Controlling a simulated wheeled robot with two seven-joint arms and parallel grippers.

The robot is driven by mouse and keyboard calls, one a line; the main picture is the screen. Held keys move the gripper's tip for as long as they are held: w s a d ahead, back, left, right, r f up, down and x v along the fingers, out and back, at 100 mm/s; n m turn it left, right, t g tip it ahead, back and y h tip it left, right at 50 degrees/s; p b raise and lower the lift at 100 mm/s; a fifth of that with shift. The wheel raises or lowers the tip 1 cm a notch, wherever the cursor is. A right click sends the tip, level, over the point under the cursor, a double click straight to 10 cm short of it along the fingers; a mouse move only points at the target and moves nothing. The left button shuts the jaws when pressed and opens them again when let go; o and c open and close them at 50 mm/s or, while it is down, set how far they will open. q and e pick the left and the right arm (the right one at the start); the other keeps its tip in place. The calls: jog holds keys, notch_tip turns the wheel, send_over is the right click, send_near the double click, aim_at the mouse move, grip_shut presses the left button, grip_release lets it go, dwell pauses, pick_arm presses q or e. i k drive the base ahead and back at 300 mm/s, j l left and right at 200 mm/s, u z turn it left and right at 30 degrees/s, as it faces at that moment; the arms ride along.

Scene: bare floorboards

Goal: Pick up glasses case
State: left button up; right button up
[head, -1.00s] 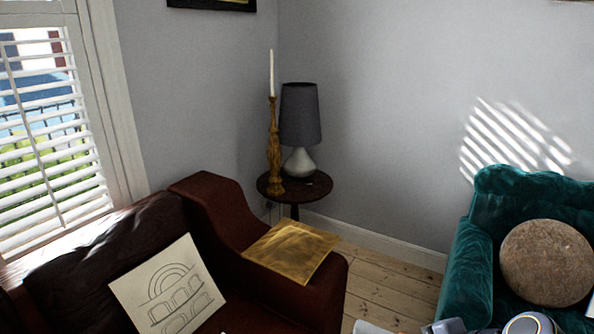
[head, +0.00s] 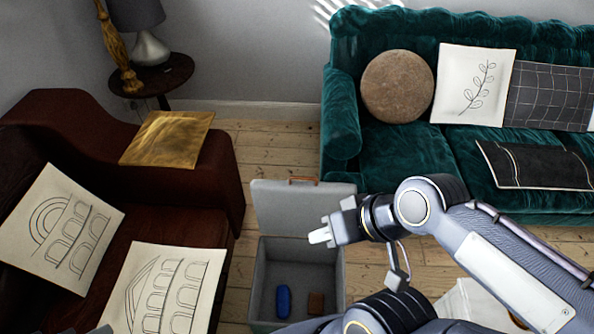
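A blue elongated object (head: 283,301), which looks like the glasses case, lies on the floor of an open grey box (head: 258,262) in the head view. My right gripper (head: 319,237) is above the box's right part, in front of the raised lid, pointing left and apart from the blue object. Its pale fingertips overlap from this angle, so its opening is unclear. My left gripper is out of view.
The box's lid (head: 290,207) stands raised at the back. A dark red sofa (head: 215,175) with cushions is on the left, and a teal sofa (head: 400,160) is behind on the right. A round side table (head: 175,80) stands in the back corner. Bare floorboards (head: 275,145) lie between.

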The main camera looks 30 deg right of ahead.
aim_at(282, 292)
jog(key=k+z, duration=0.3)
jog(key=k+l+z, duration=0.1)
jog(key=z, duration=0.15)
jog(key=l, duration=0.65)
jog(key=l+u, duration=0.1)
jog(key=u, duration=0.35)
jog(key=i+l+u, duration=0.1)
jog(key=u, duration=0.4)
jog(key=l+u, duration=0.2)
jog(key=u, duration=0.25)
jog(key=i+j+u, duration=0.2)
jog(key=i+j, duration=0.1)
jog(key=i, duration=0.1)
